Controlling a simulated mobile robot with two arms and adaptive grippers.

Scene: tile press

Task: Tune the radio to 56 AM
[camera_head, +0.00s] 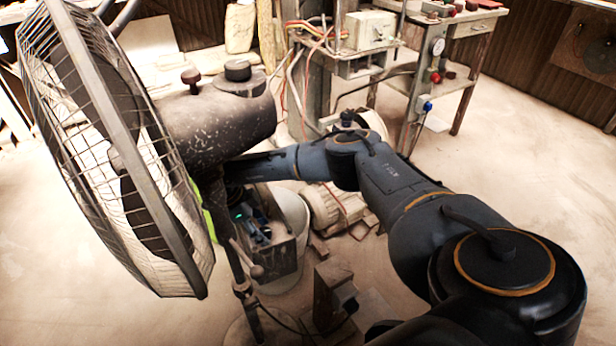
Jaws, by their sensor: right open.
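No radio can be made out for sure. A dark grey box (284,260) stands low behind the fan's pole; I cannot tell whether it is the radio, and no dial or number can be read. My right arm reaches in from the lower right and bends down behind the fan's motor. My right gripper (258,230) is small and dark, at the near left side of the box, partly hidden by the fan and its pole. It is open; I cannot tell whether it touches the box. My left gripper is not in view.
A large dusty fan (118,150) fills the left foreground, with its pole close to my right gripper. A white bucket (292,215) and a motor (335,203) stand behind the box. A press bench (440,70) stands at the back. The floor at right is clear.

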